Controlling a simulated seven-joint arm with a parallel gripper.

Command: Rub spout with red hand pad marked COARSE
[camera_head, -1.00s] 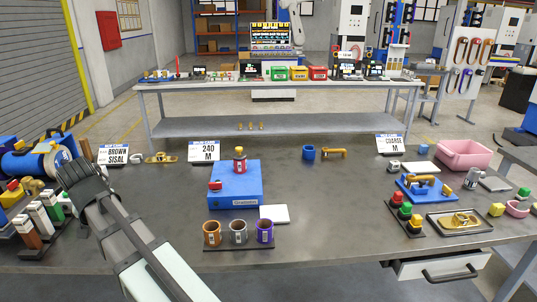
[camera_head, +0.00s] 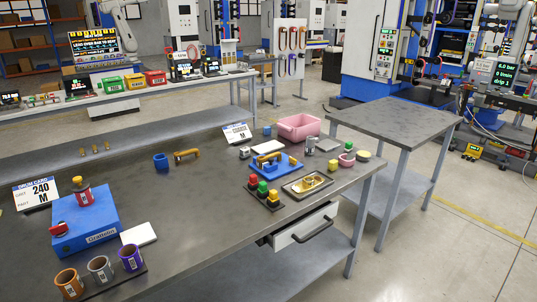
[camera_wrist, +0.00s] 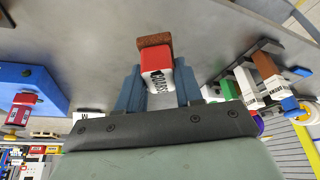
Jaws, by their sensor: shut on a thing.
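My gripper (camera_wrist: 158,92) is seen in the wrist view, its two blue-grey fingers shut on a hand pad (camera_wrist: 157,68) with a red body, a brown face and a white label that appears to read COARSE. The pad is held above the table, apart from other things. In the head view, a brass spout-like part (camera_head: 270,160) sits on a blue fixture (camera_head: 286,168) at the right of the table. Another brass part (camera_head: 188,155) lies beside a blue cup, and brass pieces (camera_head: 311,182) lie in a tray. I cannot tell which is the task's spout. My gripper is outside the head view.
A rack of other hand pads (camera_wrist: 262,72) stands at the right of the wrist view. A blue box (camera_head: 85,222), several mugs (camera_head: 100,268), coloured buttons (camera_head: 263,191) and a pink bin (camera_head: 299,128) stand on the table (camera_head: 205,195). The table's middle is clear.

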